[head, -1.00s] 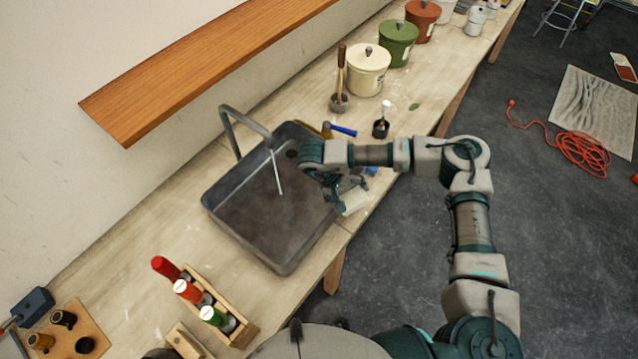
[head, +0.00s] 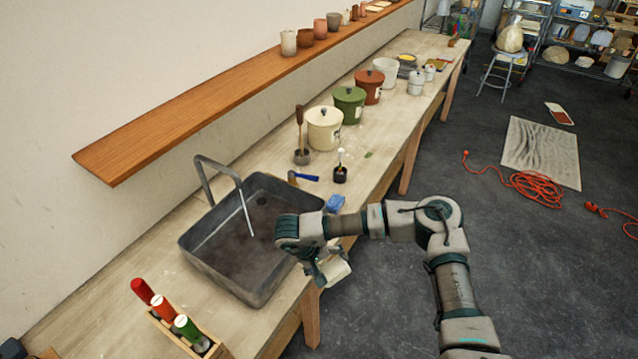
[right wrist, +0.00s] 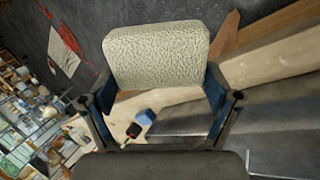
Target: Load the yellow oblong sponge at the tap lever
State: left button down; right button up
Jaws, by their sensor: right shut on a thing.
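My right gripper (head: 318,272) is shut on a pale yellow, rounded oblong sponge (head: 337,272). In the right wrist view the sponge (right wrist: 155,52) shows its pitted face between the two fingers (right wrist: 160,90). In the head view the gripper hangs just outside the sink's right side, by the bench's front edge. The grey tap (head: 208,172) arches up at the sink's back left. The gripper is apart from both. My left gripper is not in view.
The grey sink (head: 190,250) stands on the wooden bench (head: 130,262). Red and green bottles (head: 163,308) stand nearer. A wooden shelf (head: 230,95) runs above.

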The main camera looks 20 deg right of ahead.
aim_at(291, 173)
jog(key=i+l, duration=0.1)
jog(key=l, duration=0.25)
jog(key=i+l+z, duration=0.1)
jog(key=l, duration=0.25)
jog(key=i+l, duration=0.2)
jog(key=l, duration=0.2)
jog(key=i+l+z, duration=0.1)
jog(key=l, duration=0.25)
jog(key=i+l, duration=0.15)
jog(key=l, duration=0.2)
jog(key=z, duration=0.05)
